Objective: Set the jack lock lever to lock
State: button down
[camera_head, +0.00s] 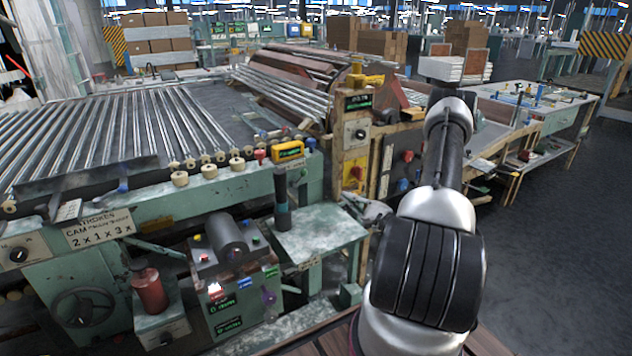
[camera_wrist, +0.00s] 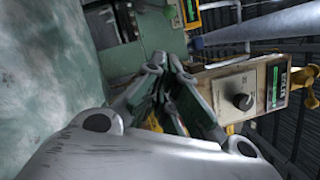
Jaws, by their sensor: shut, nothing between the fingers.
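I cannot tell for certain which part is the jack lock lever. A control box (camera_head: 232,285) in the lower middle of the head view carries a small purple lever-like part (camera_head: 268,296), red and blue tags and dark green-lettered labels too small to read. My gripper (camera_head: 368,208) is above and to the right of this box, beside the green side table, partly hidden by my arm. In the wrist view my gripper (camera_wrist: 178,108) has its fingers together and empty. A tan panel (camera_wrist: 238,92) with a black knob and green display is just right of the fingers.
The green side table (camera_head: 318,236) holds a dark upright cylinder (camera_head: 282,203). The roller bed (camera_head: 125,130) fills the left. A red bottle-shaped part (camera_head: 148,290) stands lower left. A yellow device (camera_head: 288,151) sits on the machine edge. Open floor (camera_head: 545,220) lies right.

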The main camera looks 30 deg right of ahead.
jog(key=s+a+r+x, duration=0.1)
jog(key=a+x, duration=0.1)
jog(key=x, duration=1)
jog(key=shift+w+a+r, duration=0.2)
jog(key=shift+w+a, duration=0.05)
jog(key=shift+w, duration=0.15)
jog(key=shift+a+r+n+g, duration=0.3)
jog(key=shift+r+n, duration=0.35)
jog(key=shift+n, duration=0.55)
jog(key=a+r+n+g, duration=0.1)
jog(key=n, duration=0.1)
jog(key=a+r+n, duration=0.1)
jog(key=a+n, duration=0.1)
jog(key=n, duration=0.1)
jog(key=a+r+n+g+h, duration=0.1)
jog(key=n, duration=0.2)
jog(key=shift+s+a+g, duration=0.1)
jog(key=shift+a+g, duration=0.2)
jog(key=shift+a, duration=0.05)
jog(key=shift+a+r, duration=0.1)
jog(key=shift+a, duration=0.1)
dwell(0.8)
